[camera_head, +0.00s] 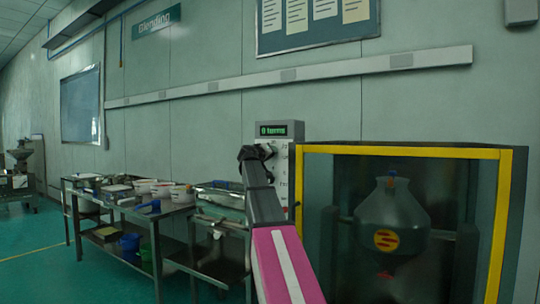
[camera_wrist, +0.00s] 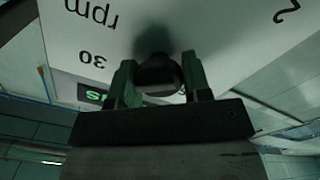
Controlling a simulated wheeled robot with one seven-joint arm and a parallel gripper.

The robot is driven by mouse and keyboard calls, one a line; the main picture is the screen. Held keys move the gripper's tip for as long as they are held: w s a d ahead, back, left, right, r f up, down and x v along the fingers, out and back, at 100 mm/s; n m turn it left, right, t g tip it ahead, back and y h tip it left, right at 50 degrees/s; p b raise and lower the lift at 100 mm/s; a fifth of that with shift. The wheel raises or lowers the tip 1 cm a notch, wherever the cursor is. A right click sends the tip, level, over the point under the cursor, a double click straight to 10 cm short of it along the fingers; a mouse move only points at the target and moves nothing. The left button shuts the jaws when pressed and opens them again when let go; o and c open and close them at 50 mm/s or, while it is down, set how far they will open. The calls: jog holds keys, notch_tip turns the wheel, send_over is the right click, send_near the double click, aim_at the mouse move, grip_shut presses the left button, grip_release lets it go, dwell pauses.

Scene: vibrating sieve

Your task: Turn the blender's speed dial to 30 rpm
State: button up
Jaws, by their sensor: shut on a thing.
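The blender's control panel (camera_head: 296,131) stands left of the yellow-framed enclosure, with a lit green display (camera_head: 273,130) whose text is too small to read surely. My gripper (camera_head: 264,150) is at the panel's face, just below the display. In the wrist view the dark round speed dial (camera_wrist: 158,72) sits between the two fingers of my gripper (camera_wrist: 159,78), which are shut on it. The dial's pointer direction cannot be told. In the head view my arm and gripper hide the dial.
The blender's grey vessel (camera_head: 392,222) hangs inside the enclosure with a yellow frame (camera_head: 505,190) at right. A metal table (camera_head: 120,208) with tubs and trays stands left. A small metal stand (camera_head: 208,262) is close beside my arm. Floor at far left is free.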

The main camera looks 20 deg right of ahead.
jog(key=o, duration=0.9)
jog(key=v, duration=1)
jog(key=shift+s+a, duration=0.3)
